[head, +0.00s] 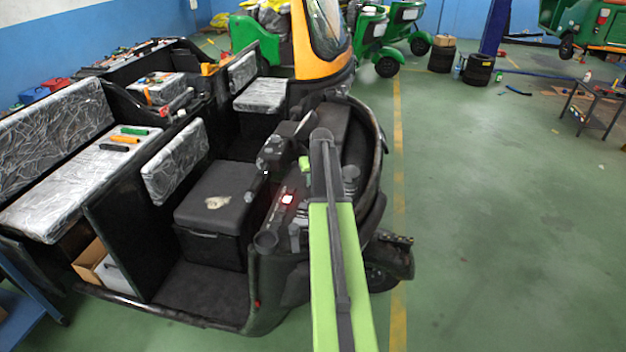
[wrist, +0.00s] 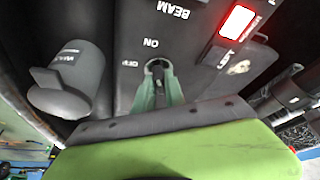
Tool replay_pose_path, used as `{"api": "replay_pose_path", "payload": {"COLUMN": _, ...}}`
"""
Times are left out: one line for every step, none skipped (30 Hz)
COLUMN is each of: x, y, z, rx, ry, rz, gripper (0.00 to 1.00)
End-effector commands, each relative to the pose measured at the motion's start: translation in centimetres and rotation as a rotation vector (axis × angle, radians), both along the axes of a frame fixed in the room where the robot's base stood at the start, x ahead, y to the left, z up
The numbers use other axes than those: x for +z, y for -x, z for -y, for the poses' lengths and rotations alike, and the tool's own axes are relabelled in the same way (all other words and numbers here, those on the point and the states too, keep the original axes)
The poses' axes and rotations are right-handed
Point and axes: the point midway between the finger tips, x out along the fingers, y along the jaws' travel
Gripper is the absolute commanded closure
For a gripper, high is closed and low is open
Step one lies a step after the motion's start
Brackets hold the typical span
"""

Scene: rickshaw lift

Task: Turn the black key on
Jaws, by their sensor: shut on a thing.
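The black key (wrist: 158,68) sits in a round switch on the dark dashboard panel in the wrist view. ON and OFF labels are printed beside the switch, ON above it and OFF to its left. My gripper (wrist: 159,82) has its two green fingers shut on the key, one on each side. The fingers hide part of the key, and its exact angle is hard to tell. In the head view my green arm reaches over the rickshaw's dashboard, and the key cannot be made out there.
A grey knob (wrist: 66,80) protrudes left of the key. A lit red-rimmed switch (wrist: 237,23) is at upper right, with dark stalks on the far right. In the head view, the rickshaw's black seat (head: 215,190) is left of my arm. Open green floor (head: 480,200) lies to the right.

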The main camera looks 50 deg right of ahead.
Motion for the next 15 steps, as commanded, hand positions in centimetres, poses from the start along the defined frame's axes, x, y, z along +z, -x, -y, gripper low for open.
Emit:
{"api": "replay_pose_path", "payload": {"x": 0.0, "y": 0.0, "z": 0.0, "rx": -0.002, "ry": -0.001, "rz": 0.0, "gripper": 1.0}}
{"api": "replay_pose_path", "payload": {"x": 0.0, "y": 0.0, "z": 0.0, "rx": -0.002, "ry": -0.001, "rz": 0.0, "gripper": 1.0}}
{"api": "replay_pose_path", "payload": {"x": 0.0, "y": 0.0, "z": 0.0, "rx": -0.002, "ry": -0.001, "rz": 0.0, "gripper": 1.0}}
{"api": "replay_pose_path", "payload": {"x": 0.0, "y": 0.0, "z": 0.01, "rx": -0.002, "ry": -0.001, "rz": 0.0, "gripper": 1.0}}
{"api": "replay_pose_path", "payload": {"x": 0.0, "y": 0.0, "z": 0.01, "rx": -0.002, "ry": -0.001, "rz": 0.0, "gripper": 1.0}}
{"api": "replay_pose_path", "payload": {"x": 0.0, "y": 0.0, "z": 0.01, "rx": -0.002, "ry": -0.001, "rz": 0.0, "gripper": 1.0}}
{"api": "replay_pose_path", "payload": {"x": 0.0, "y": 0.0, "z": 0.01, "rx": -0.002, "ry": -0.001, "rz": 0.0, "gripper": 0.81}}
{"api": "replay_pose_path", "payload": {"x": 0.0, "y": 0.01, "z": 0.02, "rx": -0.002, "ry": -0.001, "rz": 0.0, "gripper": 0.78}}
{"api": "replay_pose_path", "payload": {"x": 0.0, "y": 0.01, "z": 0.02, "rx": -0.001, "ry": 0.0, "rz": 0.0, "gripper": 0.72}}
{"api": "replay_pose_path", "payload": {"x": 0.0, "y": 0.01, "z": 0.02, "rx": -0.001, "ry": 0.0, "rz": 0.0, "gripper": 0.68}}
{"api": "replay_pose_path", "payload": {"x": 0.0, "y": 0.01, "z": 0.02, "rx": -0.001, "ry": 0.0, "rz": 0.0, "gripper": 0.64}}
{"api": "replay_pose_path", "payload": {"x": 0.0, "y": 0.02, "z": 0.01, "rx": -0.001, "ry": 0.0, "rz": 0.0, "gripper": 0.64}}
{"api": "replay_pose_path", "payload": {"x": 0.0, "y": 0.02, "z": 0.02, "rx": -0.001, "ry": 0.0, "rz": 0.0, "gripper": 0.64}}
{"api": "replay_pose_path", "payload": {"x": 0.0, "y": 0.02, "z": 0.02, "rx": -0.001, "ry": 0.0, "rz": 0.0, "gripper": 0.64}}
{"api": "replay_pose_path", "payload": {"x": 0.0, "y": 0.01, "z": 0.03, "rx": -0.001, "ry": 0.0, "rz": 0.0, "gripper": 0.64}}
